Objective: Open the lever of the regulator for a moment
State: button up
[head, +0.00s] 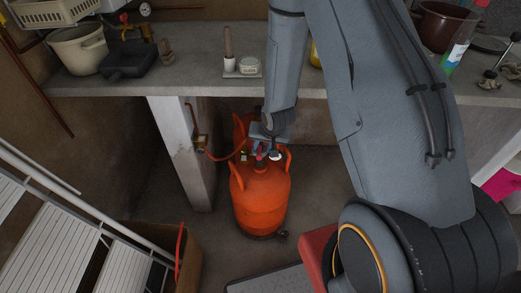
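An orange gas cylinder (262,207) stands upright on the floor under the bench, in the middle of the head view. Small fittings sit on its top between the orange collar handles, with a reddish piece (261,157) and a pale round piece among them. The regulator and its lever are too small and too covered to tell apart for certain. My gripper (265,148) reaches down from above to these fittings, very close to them. Whether it touches them, and whether its fingers are open or shut, I cannot tell.
An orange hose (217,157) runs from a brass fitting (200,142) on the white pillar (183,160) to the cylinder. The bench edge (200,88) is close behind my arm. A white slatted rack (60,235) and a cardboard box (183,250) stand left.

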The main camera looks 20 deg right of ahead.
aim_at(260, 152)
jog(key=shift+p+x, duration=0.3)
jog(key=shift+x, duration=1.85)
jog(key=shift+c, duration=0.3)
grip_shut()
